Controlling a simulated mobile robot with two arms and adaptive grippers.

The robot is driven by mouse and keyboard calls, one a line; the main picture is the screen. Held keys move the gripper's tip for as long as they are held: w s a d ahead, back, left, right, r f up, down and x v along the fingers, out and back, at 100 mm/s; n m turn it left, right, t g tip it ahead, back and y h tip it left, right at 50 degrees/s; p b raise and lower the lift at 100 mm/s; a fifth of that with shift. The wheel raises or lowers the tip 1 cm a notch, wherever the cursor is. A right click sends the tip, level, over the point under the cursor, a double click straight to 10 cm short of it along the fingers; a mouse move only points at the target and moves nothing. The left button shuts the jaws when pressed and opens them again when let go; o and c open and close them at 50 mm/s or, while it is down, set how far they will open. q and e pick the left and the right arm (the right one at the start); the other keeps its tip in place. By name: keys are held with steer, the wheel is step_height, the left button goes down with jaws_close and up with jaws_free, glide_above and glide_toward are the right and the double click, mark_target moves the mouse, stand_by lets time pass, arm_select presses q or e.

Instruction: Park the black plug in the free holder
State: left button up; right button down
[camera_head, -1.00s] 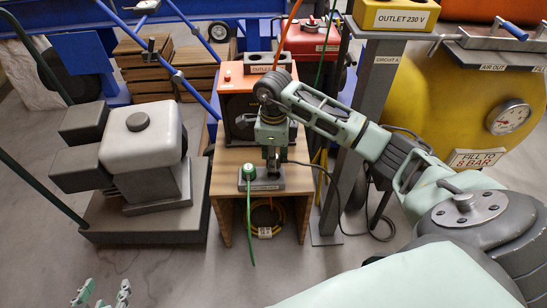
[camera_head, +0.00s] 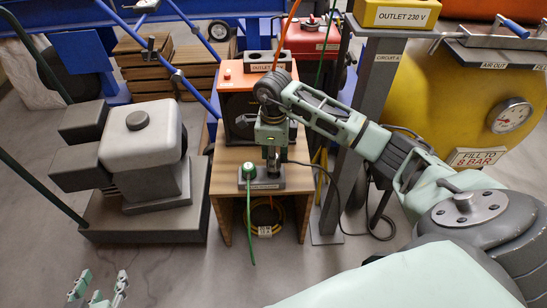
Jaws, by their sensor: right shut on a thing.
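A grey holder block (camera_head: 262,184) lies on top of the wooden stand. A green plug (camera_head: 249,171) sits upright in its left place, its green cable hanging over the front edge. My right gripper (camera_head: 272,158) points down over the right part of the holder, shut on the black plug, which is mostly hidden by the fingers. A black cable (camera_head: 320,168) runs from there to the right and down. I cannot tell whether the plug touches the holder. My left gripper (camera_head: 97,292) is at the bottom left edge, its fingers apart and empty, far from the holder.
An orange outlet box (camera_head: 243,78) stands behind the holder on the wooden stand (camera_head: 226,205). A grey post (camera_head: 372,90) with a yellow outlet box (camera_head: 393,15) rises to the right. A grey engine (camera_head: 140,160) stands left. A yellow tank (camera_head: 440,100) is at right.

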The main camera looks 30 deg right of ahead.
arm_select(q)
steer(key=shift+w+d+r, duration=0.1)
steer(key=shift+w+r, duration=0.1)
arm_select(e)
steer(key=shift+f, duration=0.1)
steer(key=shift+f, duration=0.15)
arm_select(q)
steer(key=shift+w+d+r+t, duration=0.25)
steer(key=shift+w+r+t, duration=0.15)
steer(key=shift+r+t, duration=0.1)
steer(key=shift+r, duration=0.1)
arm_select(e)
steer(key=shift+f, duration=0.1)
arm_select(q)
steer(key=shift+w+d+r+t+h+b, duration=0.15)
steer(key=shift+w+r+t+h+b, duration=0.15)
steer(key=shift+w+r+t, duration=0.15)
arm_select(e)
steer(key=shift+f, duration=0.15)
arm_select(q)
steer(key=shift+r, duration=0.15)
steer(key=shift+w+d+r+t, duration=0.25)
steer(key=shift+w+r+t, duration=0.25)
steer(key=shift+r, duration=0.4)
arm_select(e)
steer(key=shift+f, duration=0.35)
